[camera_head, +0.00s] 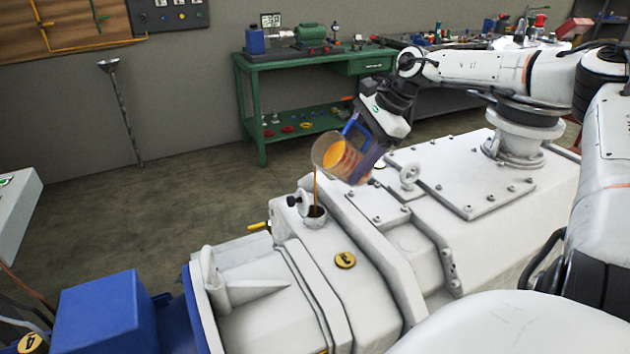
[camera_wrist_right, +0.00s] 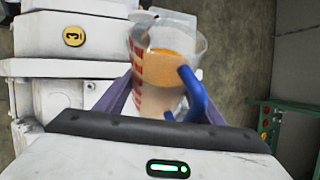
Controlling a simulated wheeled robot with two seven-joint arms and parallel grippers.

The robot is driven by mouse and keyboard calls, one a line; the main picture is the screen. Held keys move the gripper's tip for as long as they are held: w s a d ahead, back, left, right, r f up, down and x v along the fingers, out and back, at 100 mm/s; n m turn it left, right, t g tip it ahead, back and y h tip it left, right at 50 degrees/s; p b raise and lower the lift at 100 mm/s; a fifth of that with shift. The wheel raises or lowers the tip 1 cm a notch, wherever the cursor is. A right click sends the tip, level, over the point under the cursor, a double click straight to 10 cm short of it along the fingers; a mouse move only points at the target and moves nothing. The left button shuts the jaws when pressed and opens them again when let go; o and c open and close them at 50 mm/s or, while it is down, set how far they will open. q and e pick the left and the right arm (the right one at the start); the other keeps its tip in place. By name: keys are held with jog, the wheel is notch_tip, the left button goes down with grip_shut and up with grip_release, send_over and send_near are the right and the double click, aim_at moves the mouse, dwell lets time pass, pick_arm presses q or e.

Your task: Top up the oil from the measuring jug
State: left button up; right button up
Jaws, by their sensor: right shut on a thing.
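The measuring jug (camera_head: 334,154) is clear with orange oil in it and a blue handle. It is tilted to the left, and a thin dark stream of oil (camera_head: 315,188) falls from its lip into the open filler port (camera_head: 314,214) on the white machine (camera_head: 321,243). My right gripper (camera_head: 362,150) is shut on the jug. In the right wrist view the jug (camera_wrist_right: 160,68) sits between the fingers, with red markings on its side and its blue handle to the right. My left gripper is not in view.
A yellow round label (camera_head: 345,260) sits on the machine near the port. A lifting eye (camera_head: 409,176) stands close to my right gripper. A blue block (camera_head: 105,315) is at the lower left.

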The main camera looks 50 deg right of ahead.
pick_arm(q)
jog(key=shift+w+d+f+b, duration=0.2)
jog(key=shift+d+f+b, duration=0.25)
jog(key=shift+b, duration=0.35)
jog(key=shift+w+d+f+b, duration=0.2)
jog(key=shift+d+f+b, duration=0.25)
jog(key=shift+b, duration=0.35)
pick_arm(e)
jog(key=shift+n+h, duration=0.3)
jog(key=shift+h, duration=0.9)
dwell(5.2)
